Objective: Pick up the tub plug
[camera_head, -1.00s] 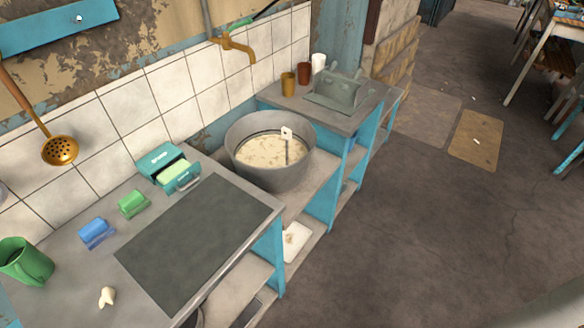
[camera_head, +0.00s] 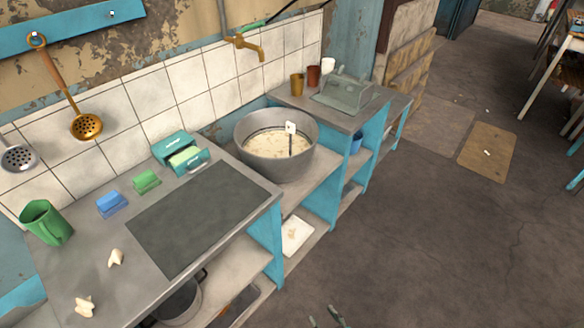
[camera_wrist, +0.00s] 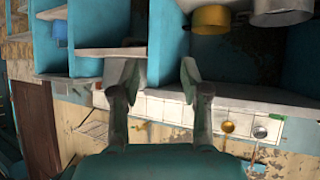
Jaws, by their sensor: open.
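The grey metal tub (camera_head: 258,168) sits in the counter's lower section, with a pale, milky liquid (camera_head: 265,145) in it. A dark upright rod with a white tag-like top (camera_head: 291,128) stands in the tub; this may be the tub plug, whose lower end is hidden by the liquid. My gripper (camera_head: 328,318) barely shows at the bottom edge of the head view, well in front of the tub and apart from it. In the wrist view my gripper (camera_wrist: 158,75) is open and empty, facing the shelves.
Blue-sided shelves (camera_head: 265,240) stand below the counter. On the counter are a green mug (camera_head: 47,223), sponges, a teal box (camera_head: 181,153) and a dark mat (camera_head: 198,220). A brass tap (camera_head: 245,45) hangs above the tub.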

